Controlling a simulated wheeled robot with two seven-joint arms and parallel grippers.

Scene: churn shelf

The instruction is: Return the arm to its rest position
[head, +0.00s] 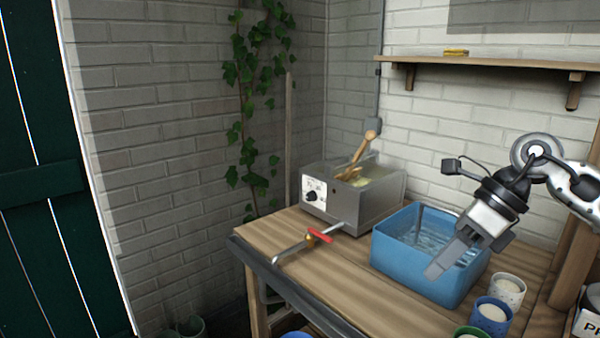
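My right arm comes in from the right edge, and its gripper (439,270) points down and to the left over the blue tub. The fingers overlap in this view, so their opening does not show. I see nothing clearly held between them. The blue tub (408,268) holds clear water and stands on the wooden table (345,283). My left arm and gripper are out of the picture.
A grey metal box (375,211) with a dial and a wooden-handled tool (359,157) stands behind. A red-handled tap (320,235) juts from its front. Cups (491,315) stand at the front right. A wall shelf (490,64) is above.

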